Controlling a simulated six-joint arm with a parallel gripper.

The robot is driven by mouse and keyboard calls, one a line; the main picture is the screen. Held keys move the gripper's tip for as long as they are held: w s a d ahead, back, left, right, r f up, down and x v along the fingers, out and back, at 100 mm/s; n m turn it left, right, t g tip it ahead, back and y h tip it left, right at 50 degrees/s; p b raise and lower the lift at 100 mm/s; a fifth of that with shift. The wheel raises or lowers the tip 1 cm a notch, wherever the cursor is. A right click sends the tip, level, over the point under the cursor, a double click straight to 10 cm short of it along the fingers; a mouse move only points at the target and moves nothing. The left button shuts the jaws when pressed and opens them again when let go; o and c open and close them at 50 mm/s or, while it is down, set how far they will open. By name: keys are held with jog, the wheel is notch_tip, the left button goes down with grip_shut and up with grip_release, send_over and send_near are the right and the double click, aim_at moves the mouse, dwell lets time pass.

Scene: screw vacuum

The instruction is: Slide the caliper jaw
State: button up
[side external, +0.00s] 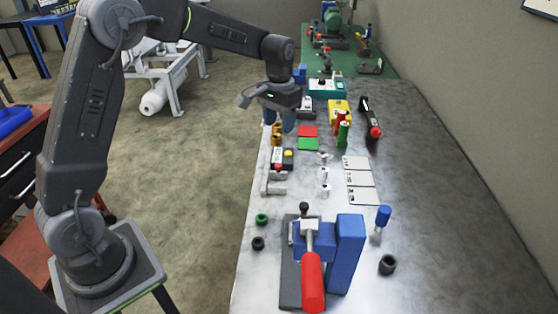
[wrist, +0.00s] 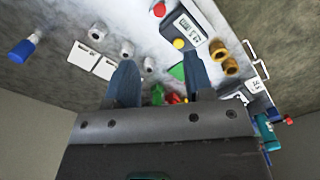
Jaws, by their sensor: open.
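I cannot clearly pick out the caliper. A small silver L-shaped piece (side external: 272,184) near the table's left edge looks most like it, but it is too small to be sure, and its jaw cannot be told apart. My gripper (side external: 283,120) is over the left edge of the table, beyond that piece, with its blue fingers pointing down. In the wrist view my gripper (wrist: 155,90) has its two fingers wide apart, with nothing held between them. Green and red items show past the fingertips.
A meter box with yellow and red buttons (side external: 283,158) stands by the left edge; it also shows in the wrist view (wrist: 186,30). White cards (side external: 359,180) lie at middle right. A clamp with a red handle (side external: 312,282) fills the front. The table's right side is clear.

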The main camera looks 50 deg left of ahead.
aim_at(279, 164)
notch_tip(279, 164, down, 13)
jog(key=shift+r, duration=0.2)
dwell(0.3)
grip_shut()
dwell(0.4)
